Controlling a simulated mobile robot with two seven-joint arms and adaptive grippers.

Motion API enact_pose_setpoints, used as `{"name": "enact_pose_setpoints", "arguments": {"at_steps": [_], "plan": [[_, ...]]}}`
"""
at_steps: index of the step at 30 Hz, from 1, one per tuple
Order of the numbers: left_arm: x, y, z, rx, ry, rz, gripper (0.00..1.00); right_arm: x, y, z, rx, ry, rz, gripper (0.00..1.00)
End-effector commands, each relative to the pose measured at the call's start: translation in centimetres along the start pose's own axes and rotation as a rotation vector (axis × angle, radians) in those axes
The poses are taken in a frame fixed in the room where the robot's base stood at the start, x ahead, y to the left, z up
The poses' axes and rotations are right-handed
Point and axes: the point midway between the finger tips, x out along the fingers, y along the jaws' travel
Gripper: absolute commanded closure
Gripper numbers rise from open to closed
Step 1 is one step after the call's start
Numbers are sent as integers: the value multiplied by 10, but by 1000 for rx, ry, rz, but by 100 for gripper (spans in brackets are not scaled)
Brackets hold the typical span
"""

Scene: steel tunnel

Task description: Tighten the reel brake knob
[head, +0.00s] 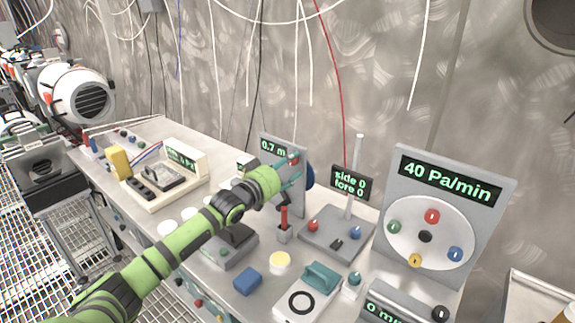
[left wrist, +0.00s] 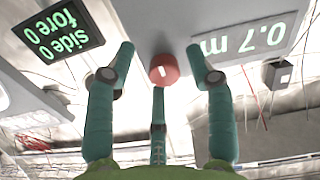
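The reel brake knob (head: 293,158) is a small red knob with a white mark, on a grey upright panel (head: 268,147) reading "0.7 m". In the left wrist view the knob (left wrist: 164,69) shows between the spread teal fingers of my left gripper (left wrist: 160,52), with a third finger below it. The left gripper (head: 289,172) is open in front of the panel. No finger visibly touches the knob; the exact gap cannot be told. A blue round part (head: 310,175), perhaps the reel, shows partly behind the panel. My right gripper is not in view.
A "side 0 fore 0" display (head: 352,184) stands right of the panel, and a "40 Pa/min" panel (head: 446,170) farther right. A red-handled post (head: 284,217) stands below the gripper. A blue block (head: 248,281) and a teal-handled device (head: 318,280) lie near the bench front.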

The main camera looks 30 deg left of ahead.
Motion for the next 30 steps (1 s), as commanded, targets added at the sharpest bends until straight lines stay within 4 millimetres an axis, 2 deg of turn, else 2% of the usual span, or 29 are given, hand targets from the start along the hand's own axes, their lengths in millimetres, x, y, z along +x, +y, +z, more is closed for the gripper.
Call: {"name": "enact_pose_setpoints", "arguments": {"at_steps": [7, 11, 24, 30], "plan": [[-1, 0, -4, 0, 7, 0, 46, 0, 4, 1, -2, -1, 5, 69], [-10, 0, -2, -1, 6, 1, 46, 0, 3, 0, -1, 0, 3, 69], [-80, 0, 0, 0, 1, 0, 46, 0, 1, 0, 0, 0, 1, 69], [-106, 0, 0, -1, 1, 0, 46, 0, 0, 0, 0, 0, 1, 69]]}}
